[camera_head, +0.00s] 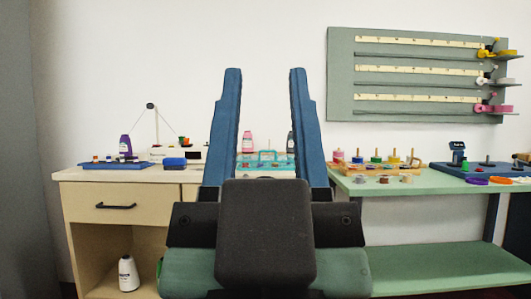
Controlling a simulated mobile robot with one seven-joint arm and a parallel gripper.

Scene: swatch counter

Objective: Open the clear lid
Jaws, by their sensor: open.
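My gripper (265,73) is open and empty in the middle of the head view, its two blue fingers pointing up and wide apart. Between the fingers, farther back on the counter, is a small teal framed case (266,157) that looks see-through. It may carry the clear lid, but the lid itself is too small to make out and I cannot tell whether it is shut. The fingers and my gripper's body hide the counter around and in front of the case. My gripper appears well short of the case, not touching it.
A beige cabinet (85,205) with a drawer stands left. A blue tray (118,165) and a blue block (174,163) lie on it. A green table (445,183) at right bears a wooden peg rack (375,168) and a blue board (480,170). A ribbon panel (420,110) hangs behind.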

